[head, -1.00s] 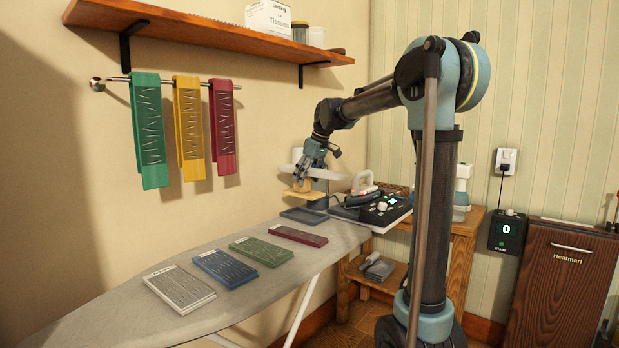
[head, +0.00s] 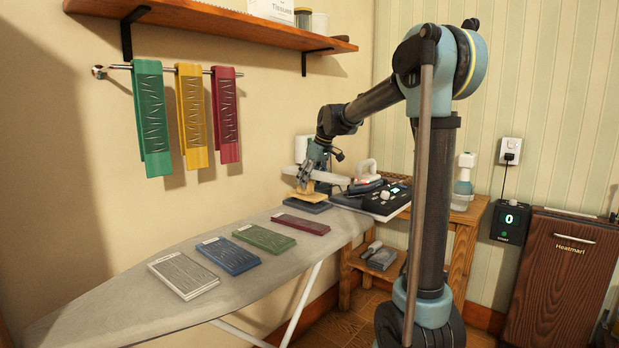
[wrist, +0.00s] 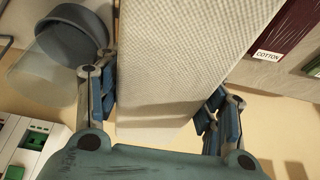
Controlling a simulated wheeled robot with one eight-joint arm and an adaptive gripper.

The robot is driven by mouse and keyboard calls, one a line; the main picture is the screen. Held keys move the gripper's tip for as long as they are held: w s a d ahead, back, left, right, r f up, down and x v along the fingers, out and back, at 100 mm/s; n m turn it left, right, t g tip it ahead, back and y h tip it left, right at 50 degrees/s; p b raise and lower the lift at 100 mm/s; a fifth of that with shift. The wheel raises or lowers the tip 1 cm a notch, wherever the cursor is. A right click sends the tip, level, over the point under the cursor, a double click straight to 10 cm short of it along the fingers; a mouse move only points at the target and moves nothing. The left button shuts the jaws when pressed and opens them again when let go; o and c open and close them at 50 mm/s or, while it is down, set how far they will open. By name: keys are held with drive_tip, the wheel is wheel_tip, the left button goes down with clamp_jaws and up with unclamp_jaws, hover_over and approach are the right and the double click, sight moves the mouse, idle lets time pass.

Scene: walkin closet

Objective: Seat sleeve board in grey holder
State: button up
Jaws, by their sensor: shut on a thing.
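The sleeve board has a pale fabric-covered arm (head: 332,177) and a light wooden base (head: 307,197). My gripper (head: 304,185) is shut on it at the far end of the ironing board. The grey holder (head: 318,208), a dark flat tray, lies directly under the wooden base. The base looks very low over the holder or touching it; I cannot tell whether it sits inside the rim. In the wrist view the pale woven cover (wrist: 170,60) fills the space between my fingers (wrist: 163,108). The holder is not clearly visible there.
The ironing board (head: 120,290) carries red (head: 300,224), green (head: 264,238), blue (head: 228,255) and whitish (head: 183,275) flat pads. A dark control station (head: 383,199) with an iron stands right of the holder. The wall is close on the left.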

sight(311, 185)
drive_tip(key=shift+f, duration=1.55)
drive_tip(key=shift+f, duration=0.1)
drive_tip(key=o, duration=1.6)
drive_tip(key=v, duration=1.2)
drive_tip(key=shift+w, duration=0.15)
